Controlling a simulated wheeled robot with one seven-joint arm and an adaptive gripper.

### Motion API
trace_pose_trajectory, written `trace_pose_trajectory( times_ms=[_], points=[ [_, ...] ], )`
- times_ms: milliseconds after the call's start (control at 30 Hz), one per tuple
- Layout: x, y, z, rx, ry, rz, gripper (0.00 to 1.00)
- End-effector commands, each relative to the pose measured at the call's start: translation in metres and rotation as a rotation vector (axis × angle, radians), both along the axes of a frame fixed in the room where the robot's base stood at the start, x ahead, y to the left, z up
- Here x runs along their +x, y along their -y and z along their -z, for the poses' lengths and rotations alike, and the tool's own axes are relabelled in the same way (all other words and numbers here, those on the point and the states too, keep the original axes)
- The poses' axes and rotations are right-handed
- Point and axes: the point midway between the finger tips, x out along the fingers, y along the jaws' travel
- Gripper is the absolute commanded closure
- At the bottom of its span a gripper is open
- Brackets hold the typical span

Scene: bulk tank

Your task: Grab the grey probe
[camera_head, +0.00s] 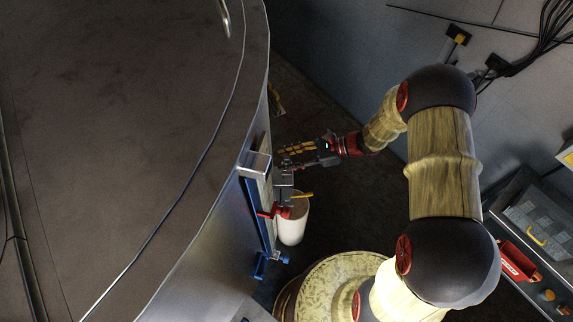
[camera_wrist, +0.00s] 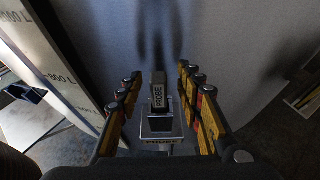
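My gripper (camera_wrist: 158,72) is open, with one yellow-and-black finger on each side of the probe. Gaps show between the probe and both fingers. In the head view my gripper (camera_head: 284,154) reaches leftward to the side of the tank. I cannot clearly make out the probe in that view.
The large metal tank (camera_head: 130,110) fills the left of the head view. A blue-edged gauge board (camera_head: 258,215) with a red clip (camera_head: 274,211) runs down its side. A white bucket (camera_head: 293,225) is below my gripper. A marked litre scale (camera_wrist: 55,70) is close on the left.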

Motion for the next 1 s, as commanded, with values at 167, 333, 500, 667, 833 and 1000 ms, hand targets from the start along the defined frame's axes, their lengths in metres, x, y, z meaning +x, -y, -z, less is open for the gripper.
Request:
trace_pose_trajectory(
  times_ms=[167,333,500,667,833,1000],
  points=[
    [0.0003,-0.0029,0.0014,0.0,0.0,0.001,0.64],
    [0.0002,-0.0026,0.0014,0.0,0.0,0.0,0.68],
    [0.0,-0.0027,0.0014,0.0,0.0,0.0,0.77],
    [0.0,-0.0026,0.0013,0.0,0.0,0.0,0.86],
    [0.0,-0.0026,0.0014,0.0,0.0,0.0,0.96],
    [0.0,-0.0026,0.0013,0.0,0.0,0.0,1.0]
  ],
)
